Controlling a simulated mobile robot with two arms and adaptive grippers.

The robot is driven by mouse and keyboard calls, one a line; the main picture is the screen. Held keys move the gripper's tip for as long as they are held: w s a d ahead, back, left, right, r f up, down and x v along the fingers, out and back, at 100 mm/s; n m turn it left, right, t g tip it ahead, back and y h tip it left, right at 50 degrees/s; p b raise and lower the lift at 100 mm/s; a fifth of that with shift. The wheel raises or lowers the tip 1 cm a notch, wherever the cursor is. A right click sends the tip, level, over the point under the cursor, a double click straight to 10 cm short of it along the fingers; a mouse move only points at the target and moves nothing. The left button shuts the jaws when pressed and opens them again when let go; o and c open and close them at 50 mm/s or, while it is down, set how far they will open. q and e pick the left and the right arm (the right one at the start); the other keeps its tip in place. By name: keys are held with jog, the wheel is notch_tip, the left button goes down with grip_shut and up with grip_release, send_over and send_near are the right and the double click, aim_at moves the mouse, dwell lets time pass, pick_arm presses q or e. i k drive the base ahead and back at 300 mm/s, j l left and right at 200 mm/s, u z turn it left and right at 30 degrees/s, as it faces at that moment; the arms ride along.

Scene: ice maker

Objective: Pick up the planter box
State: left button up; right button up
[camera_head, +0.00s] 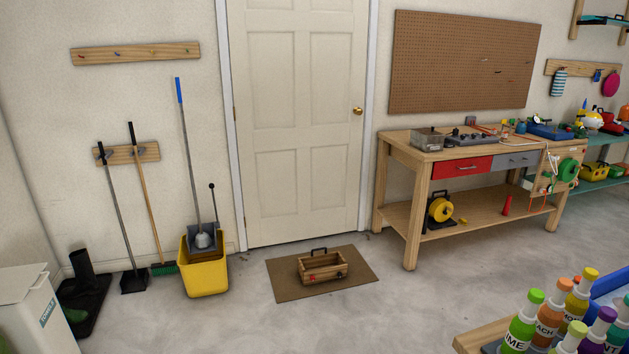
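The planter box (322,268) is a small wooden box with a dark handle standing up over it and reddish marks on its front. It sits upright on a brown doormat (292,287) on the floor in front of the closed door. It is some distance ahead of the camera, and its inside is mostly too small to make out. Neither my left nor my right gripper shows in the head view.
A yellow mop bucket (206,278) stands left of the mat. A wooden workbench (411,233) stands to the right. A table corner (470,340) with several coloured bottles is at the near right, and a white bin (40,315) at the near left. The concrete floor (300,327) between is clear.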

aim_at(313, 262)
jog(key=i, duration=4)
